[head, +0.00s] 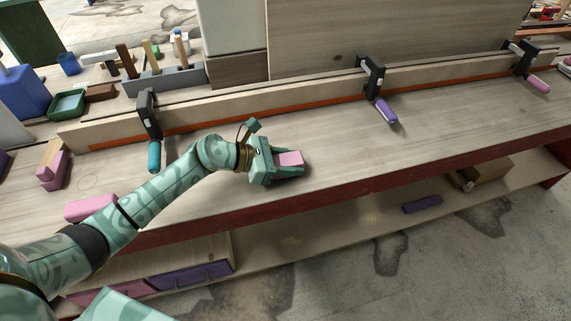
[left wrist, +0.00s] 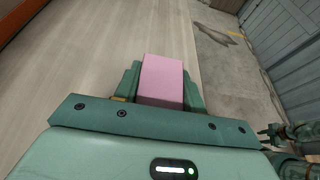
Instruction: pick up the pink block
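A pink block (head: 290,158) is at the front part of the long wooden bench top. My left gripper (head: 287,165) is around it, with one finger along each side. In the left wrist view the pink block (left wrist: 162,80) sits between the two fingers, which appear to touch its sides. Whether it is lifted off the bench is hard to tell. Another pink block (head: 91,207) lies on the bench at the left, beside my left arm. My right gripper (left wrist: 275,135) shows small at the right edge of the left wrist view; its opening is unclear.
Clamps with a teal (head: 154,156), a purple (head: 386,111) and a pink handle (head: 538,84) line the bench's back rail. Stacked pink and wooden blocks (head: 52,172) stand at far left. A tool rack (head: 165,80) is behind. The bench right of my gripper is clear.

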